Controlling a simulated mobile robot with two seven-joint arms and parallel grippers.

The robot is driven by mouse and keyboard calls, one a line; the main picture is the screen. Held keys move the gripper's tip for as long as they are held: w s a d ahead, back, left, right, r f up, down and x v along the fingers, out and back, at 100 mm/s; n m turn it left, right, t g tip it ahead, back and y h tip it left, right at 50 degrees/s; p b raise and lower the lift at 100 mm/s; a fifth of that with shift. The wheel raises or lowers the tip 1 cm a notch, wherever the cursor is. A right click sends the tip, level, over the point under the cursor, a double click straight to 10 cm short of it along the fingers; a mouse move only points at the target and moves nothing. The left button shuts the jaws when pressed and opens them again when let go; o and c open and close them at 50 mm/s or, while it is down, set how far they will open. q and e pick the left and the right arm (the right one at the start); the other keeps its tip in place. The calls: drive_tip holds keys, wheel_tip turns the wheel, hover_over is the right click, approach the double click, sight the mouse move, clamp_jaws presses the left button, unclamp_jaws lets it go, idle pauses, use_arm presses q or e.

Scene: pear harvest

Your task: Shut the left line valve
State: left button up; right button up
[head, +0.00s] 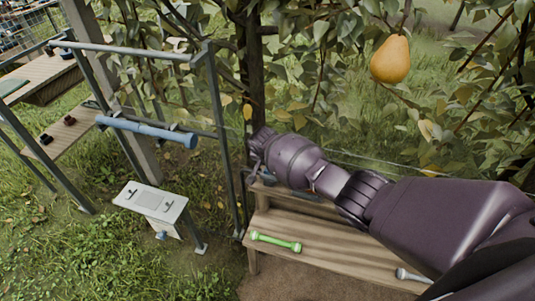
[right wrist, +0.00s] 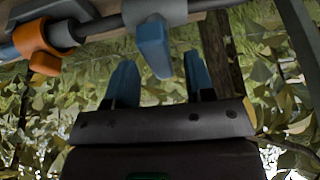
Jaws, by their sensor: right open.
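In the right wrist view, a blue valve lever (right wrist: 152,45) hangs from a light grey collar on a dark pipe. Left of it, an orange collar with its own orange lever (right wrist: 42,62) sits on the same pipe. I cannot tell which one is the left line valve. My right gripper (right wrist: 160,62) is open, its two blue fingers apart on either side of the blue lever's tip; contact cannot be seen. In the head view my right gripper (head: 255,140) is by the trunk, and the valves cannot be made out there. My left gripper is not in view.
A ripe pear (head: 390,60) hangs at upper right. A wooden bench (head: 335,250) below my arm holds a green bar (head: 275,242). A metal frame (head: 222,130) with a blue cylinder (head: 150,132) and a white box (head: 150,200) stand at left. Grass lies at lower left.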

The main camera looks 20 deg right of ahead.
drive_tip(key=p+v, duration=0.2)
drive_tip(key=v, duration=0.7)
drive_tip(key=shift+s+r, duration=0.15)
drive_tip(key=shift+r, duration=0.2)
